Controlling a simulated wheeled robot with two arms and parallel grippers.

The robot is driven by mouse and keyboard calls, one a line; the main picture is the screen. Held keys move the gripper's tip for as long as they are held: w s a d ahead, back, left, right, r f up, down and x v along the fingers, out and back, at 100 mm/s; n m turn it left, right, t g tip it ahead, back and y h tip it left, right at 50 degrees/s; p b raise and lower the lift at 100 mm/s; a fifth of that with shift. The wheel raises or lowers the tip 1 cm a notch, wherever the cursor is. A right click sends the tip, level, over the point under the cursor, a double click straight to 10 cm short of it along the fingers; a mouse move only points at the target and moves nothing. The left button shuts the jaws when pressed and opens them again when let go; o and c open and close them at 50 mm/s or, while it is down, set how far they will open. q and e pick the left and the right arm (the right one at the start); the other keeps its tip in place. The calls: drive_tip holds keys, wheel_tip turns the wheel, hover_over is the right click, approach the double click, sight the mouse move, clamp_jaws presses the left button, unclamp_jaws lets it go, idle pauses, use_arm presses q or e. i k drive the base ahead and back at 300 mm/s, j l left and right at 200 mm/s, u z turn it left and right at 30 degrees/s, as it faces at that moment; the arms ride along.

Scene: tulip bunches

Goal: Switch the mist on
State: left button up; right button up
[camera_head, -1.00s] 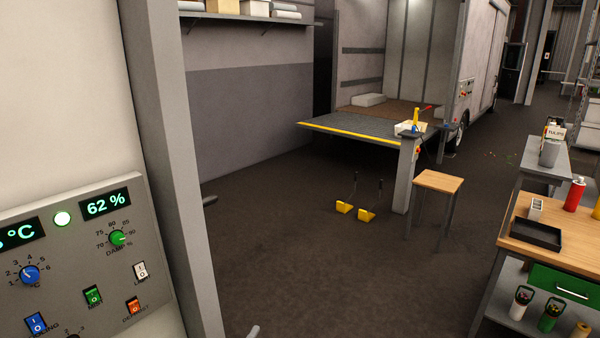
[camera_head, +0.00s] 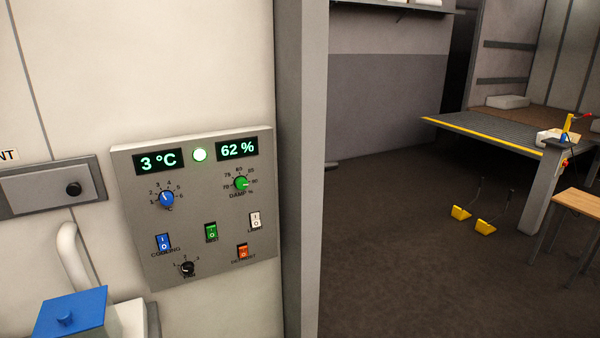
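A grey control panel (camera_head: 205,221) is on the pale wall at the left. A green rocker switch (camera_head: 211,231) sits in its middle; its label is too small to read surely, but seems to end in "IST". Around it are a blue cooling switch (camera_head: 163,243), a white switch (camera_head: 255,221) and an orange switch (camera_head: 242,252). A green knob (camera_head: 240,184) marked damp % is above. The displays read 3 °C (camera_head: 158,162) and 62 % (camera_head: 237,148), with a lit round lamp (camera_head: 200,154) between them. Neither of my grippers shows.
A grey post (camera_head: 301,170) stands just right of the panel. A handle plate (camera_head: 50,187) and a blue-lidded box (camera_head: 70,313) are at the left. Dark floor (camera_head: 390,240) is open to the right, with yellow wedges (camera_head: 461,212) and a loading platform (camera_head: 490,137) beyond.

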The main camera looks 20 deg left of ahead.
sight(211, 230)
drive_tip(key=u, duration=1.3)
